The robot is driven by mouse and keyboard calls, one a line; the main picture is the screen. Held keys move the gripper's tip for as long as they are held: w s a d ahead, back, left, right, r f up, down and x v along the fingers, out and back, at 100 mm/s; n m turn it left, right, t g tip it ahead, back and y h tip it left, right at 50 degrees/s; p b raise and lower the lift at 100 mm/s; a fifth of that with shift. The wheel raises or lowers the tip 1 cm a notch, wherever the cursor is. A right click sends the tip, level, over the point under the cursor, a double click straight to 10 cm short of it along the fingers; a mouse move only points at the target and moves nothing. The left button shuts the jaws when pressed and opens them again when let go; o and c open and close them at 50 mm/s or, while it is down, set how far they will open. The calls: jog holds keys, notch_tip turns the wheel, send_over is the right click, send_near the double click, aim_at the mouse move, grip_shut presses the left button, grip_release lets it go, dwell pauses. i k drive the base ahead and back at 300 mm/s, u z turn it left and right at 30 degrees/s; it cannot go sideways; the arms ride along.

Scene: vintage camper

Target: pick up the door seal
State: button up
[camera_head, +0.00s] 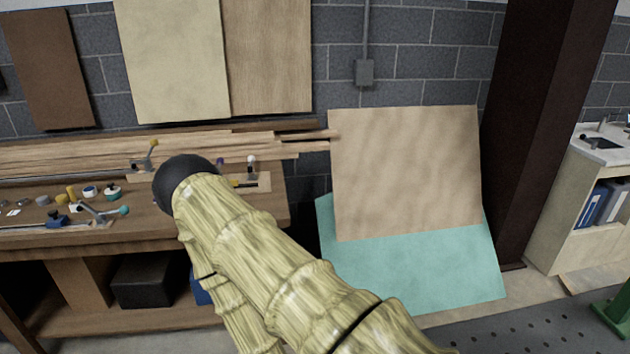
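I cannot make out a door seal for certain; several small items lie on the wooden workbench (150,226), too small to tell apart well. My pale, ridged arm reaches from the bottom right up over the bench. It ends in a black rounded part (183,181) above the bench top, right of the small items. No fingers show there, so I cannot see whether my gripper is open or holds anything. The arm hides part of the bench's right side.
Toggle clamps (97,212) and small coloured pieces (72,194) are on the bench's left. Long boards (70,155) lie along its back. A tan panel (405,170) and a teal panel (420,270) lean right of it. A dark column (545,120) stands farther right.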

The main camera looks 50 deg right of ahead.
aim_at(234, 182)
jog(key=z, duration=0.7)
jog(key=i, duration=0.35)
